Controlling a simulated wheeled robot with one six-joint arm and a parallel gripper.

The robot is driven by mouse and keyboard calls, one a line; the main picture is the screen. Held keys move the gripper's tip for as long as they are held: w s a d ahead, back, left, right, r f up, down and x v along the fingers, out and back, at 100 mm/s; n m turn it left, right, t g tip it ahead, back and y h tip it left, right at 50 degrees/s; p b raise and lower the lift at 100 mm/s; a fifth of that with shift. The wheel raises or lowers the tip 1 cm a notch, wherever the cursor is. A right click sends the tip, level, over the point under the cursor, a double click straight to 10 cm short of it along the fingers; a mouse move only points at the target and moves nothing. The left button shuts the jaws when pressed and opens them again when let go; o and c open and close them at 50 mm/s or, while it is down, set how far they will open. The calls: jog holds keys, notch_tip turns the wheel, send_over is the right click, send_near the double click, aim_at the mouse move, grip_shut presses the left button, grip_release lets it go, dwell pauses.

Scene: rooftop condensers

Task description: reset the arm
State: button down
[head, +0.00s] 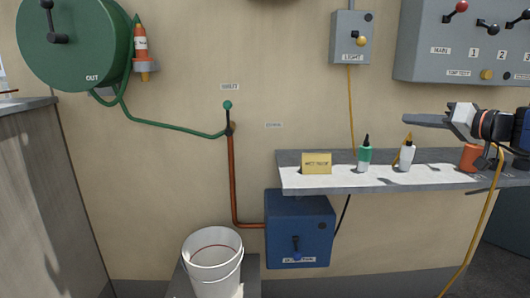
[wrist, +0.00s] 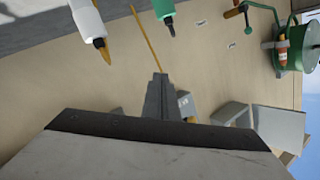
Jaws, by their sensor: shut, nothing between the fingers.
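My gripper (head: 410,121) is in the right part of the head view, in front of the wall and above the shelf. Its fingers point left and are shut with nothing between them. In the wrist view the closed fingers (wrist: 159,92) show at the middle. My arm comes in from the right edge of the head view. The gripper is apart from the shelf and from the bottles on it, as far as the head view shows.
The shelf (head: 380,181) holds a yellow note block (head: 317,163), a green bottle (head: 364,155), a white bottle (head: 406,153) and an orange cup (head: 470,158). A hose reel (head: 75,45), light box (head: 350,45), switch panel (head: 470,60), blue box (head: 300,225) and white bucket (head: 213,270) stand around.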

jog(key=s+a+f+g+h, duration=0.1)
jog(key=s+a+f+g, duration=0.3)
jog(key=s+a+f, duration=0.35)
jog(key=s+a+f+g, duration=0.3)
jog(key=s+a+f, duration=0.1)
jog(key=a+f, duration=0.6)
jog(key=s+d+f+g+h, duration=0.2)
jog(key=s+f+h, duration=0.4)
jog(key=s+f, duration=0.8)
jog(key=shift+s+d+f+n+g, duration=0.3)
jog(key=shift+s+d+f+g, duration=0.1)
jog(key=shift+g, duration=0.1)
jog(key=shift+a, duration=0.15)
